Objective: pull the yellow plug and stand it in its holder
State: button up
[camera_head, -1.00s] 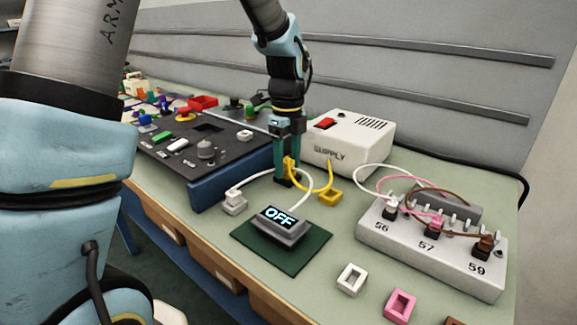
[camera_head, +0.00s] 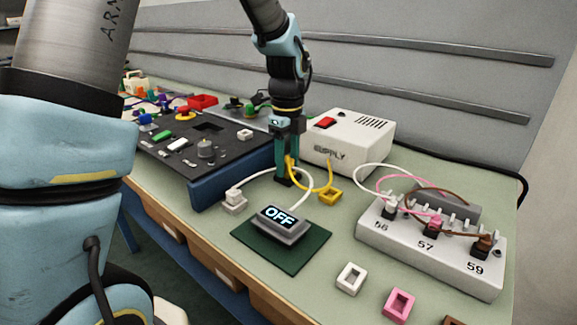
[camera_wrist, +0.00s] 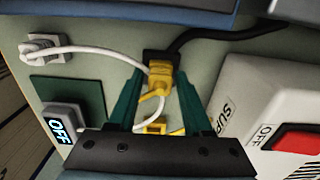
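The yellow plug (camera_wrist: 160,76) sits in a black socket (camera_wrist: 154,57) on the bench, with a yellow cable running from it. My gripper (camera_wrist: 160,88) is over it, one green finger on each side, with small gaps apparent between fingers and plug. In the head view my gripper (camera_head: 287,172) points straight down and its fingers hide most of the plug. The yellow holder (camera_head: 330,197), a small square ring, lies on the bench just right of the gripper; it also shows in the wrist view (camera_wrist: 155,128), partly hidden by the cables and gripper.
The white supply box (camera_head: 348,140) stands close behind and right of my gripper. A dark control panel (camera_head: 205,145) is to the left. A white cable loops past the fingers to the OFF display (camera_head: 282,222). A numbered socket block (camera_head: 430,245) and white (camera_head: 351,278) and pink (camera_head: 399,303) holders are right.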

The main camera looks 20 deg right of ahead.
aim_at(288, 160)
grip_shut()
dwell(1.0)
jog(key=o, duration=0.8)
grip_release()
jog(key=shift+o, duration=0.2)
notch_tip(288, 160, up, 11)
jog(key=shift+b, duration=0.3)
jog(key=shift+s+f, duration=0.1)
